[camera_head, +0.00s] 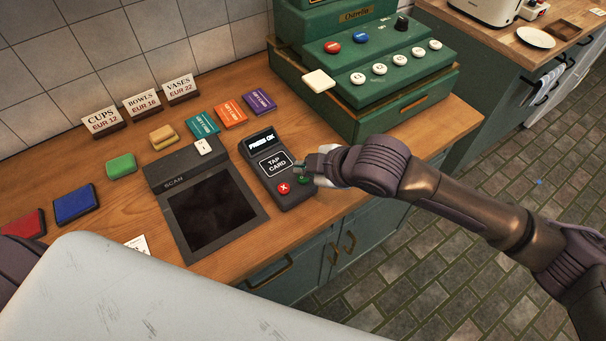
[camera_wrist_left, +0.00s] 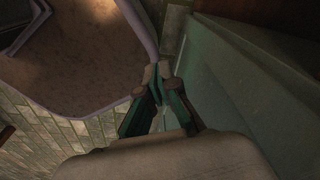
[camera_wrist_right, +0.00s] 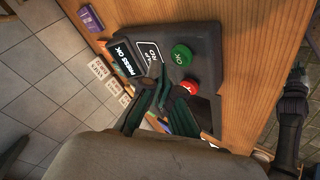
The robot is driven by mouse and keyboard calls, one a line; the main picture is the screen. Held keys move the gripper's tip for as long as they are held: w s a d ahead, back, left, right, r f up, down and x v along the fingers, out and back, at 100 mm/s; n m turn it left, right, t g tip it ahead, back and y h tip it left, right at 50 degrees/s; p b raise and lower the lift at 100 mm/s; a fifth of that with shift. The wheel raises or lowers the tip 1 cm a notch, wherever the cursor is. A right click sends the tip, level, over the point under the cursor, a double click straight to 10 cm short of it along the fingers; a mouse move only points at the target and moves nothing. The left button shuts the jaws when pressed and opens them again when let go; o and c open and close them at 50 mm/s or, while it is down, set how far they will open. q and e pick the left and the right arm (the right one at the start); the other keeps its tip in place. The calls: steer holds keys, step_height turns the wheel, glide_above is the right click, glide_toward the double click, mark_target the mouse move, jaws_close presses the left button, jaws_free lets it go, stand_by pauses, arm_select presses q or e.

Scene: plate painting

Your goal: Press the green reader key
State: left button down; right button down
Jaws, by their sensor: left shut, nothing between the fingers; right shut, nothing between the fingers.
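The card reader (camera_head: 262,150) lies on the wooden counter, its screen lit with "PRESS OK". Its green OK key (camera_head: 304,180) sits to the right of the red X key (camera_head: 284,188). In the right wrist view the green key (camera_wrist_right: 181,55) shows whole, beside the red key (camera_wrist_right: 190,87). My right gripper (camera_head: 298,168) is shut and empty, its tips over the reader close to the green key, partly covering it in the head view. I cannot tell whether they touch it. My left gripper (camera_wrist_left: 158,72) is shut and empty, away from the reader.
A scanner with a dark plate (camera_head: 212,214) lies left of the reader. A green cash register (camera_head: 375,75) stands behind right. Gift cards (camera_head: 230,113), price signs (camera_head: 140,103) and coloured pads (camera_head: 75,204) line the back and left. A pale grey surface (camera_head: 180,290) fills the lower left.

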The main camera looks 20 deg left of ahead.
mark_target(305, 179)
steer(key=shift+f, duration=0.1)
steer(key=shift+f, duration=0.35)
steer(key=shift+f, duration=0.45)
stand_by(0.9)
steer(key=shift+r, duration=0.1)
steer(key=shift+r+p, duration=0.75)
steer(key=shift+p, duration=0.2)
step_height(305, 179, up, 5)
steer(key=p, duration=0.5)
steer(key=shift+r, duration=0.1)
